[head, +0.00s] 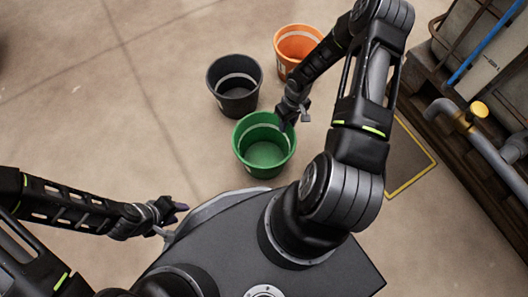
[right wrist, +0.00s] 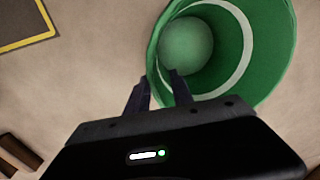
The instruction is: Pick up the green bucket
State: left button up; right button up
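The green bucket (head: 264,152) stands upright on the floor in front of me, open at the top, with a pale band inside its rim. In the right wrist view the bucket (right wrist: 262,62) fills the upper right. My right gripper (head: 294,116) is at the bucket's far right rim in the head view. In the right wrist view its two fingers (right wrist: 157,80) are apart, one over the inside of the bucket and one outside, with the rim between them. I cannot tell whether they touch the wall. My left gripper (head: 174,218) is open and empty, left of the bucket.
A black bucket (head: 235,92) stands just behind the green one, and an orange bucket (head: 298,42) stands further back. Pipes with a yellow cap (head: 479,109) and a dark rack are at the right. A yellow-edged floor mat (head: 408,163) lies before them. The left floor is clear.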

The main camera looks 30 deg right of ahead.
aim_at(286, 134)
jog(key=shift+f, duration=0.45)
notch_tip(286, 134, down, 5)
jog(key=b, duration=0.3)
jog(key=shift+w+a+f, duration=0.1)
jog(key=shift+a+f, duration=0.05)
jog(key=shift+c, duration=0.5)
grip_shut()
dwell(1.0)
